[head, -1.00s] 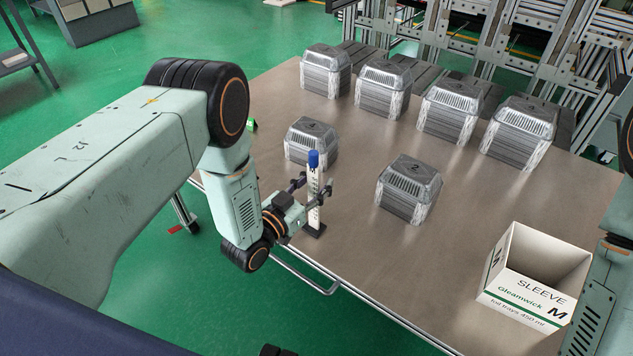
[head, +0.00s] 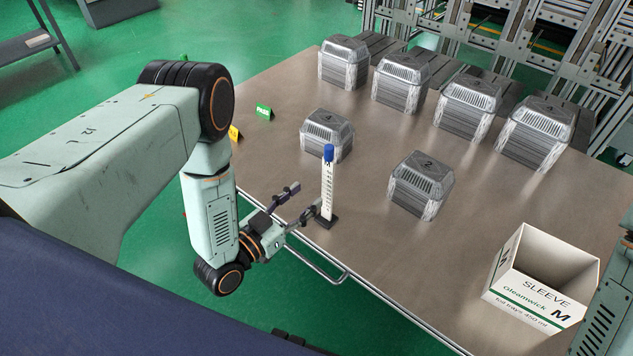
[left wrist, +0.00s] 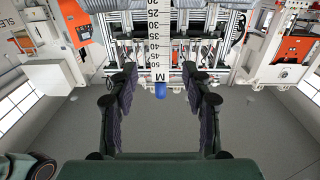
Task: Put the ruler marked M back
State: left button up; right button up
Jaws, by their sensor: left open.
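The ruler marked M (head: 327,185) is a white scale with a blue top. It stands upright in a small black base (head: 327,219) near the front left edge of the table. In the left wrist view, which looks inverted, its scale, M and blue end show (left wrist: 160,45). My left gripper (head: 306,198) is open and empty, just left of the ruler. In the left wrist view the ruler shows beyond the gap between the spread fingers (left wrist: 160,92), with nothing between them. My right gripper is out of view.
A foil tray stack marked 4 (head: 327,133) and one marked 2 (head: 417,185) stand behind the ruler. Several more stacks line the back. An open white sleeve box (head: 530,292) is at the right. Green (head: 264,111) and orange (head: 234,133) tags sit at the left edge.

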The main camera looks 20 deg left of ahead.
pick_arm(q)
jog(key=s+f+n+g+y, duration=0.2)
jog(key=s+f+g+y, duration=0.2)
jog(key=s+f+g, duration=0.6)
jog(key=s+a+r+n+g+y, duration=0.1)
jog(key=s+g, duration=0.2)
jog(key=s, duration=0.6)
jog(key=s+a+r+n+g+y, duration=0.1)
jog(key=s+a+g, duration=0.1)
jog(key=s, duration=0.8)
jog(key=shift+s+n+g, duration=0.3)
jog(key=shift+g, duration=0.6)
jog(key=shift+w+r, duration=0.1)
jog(key=shift+w, duration=0.05)
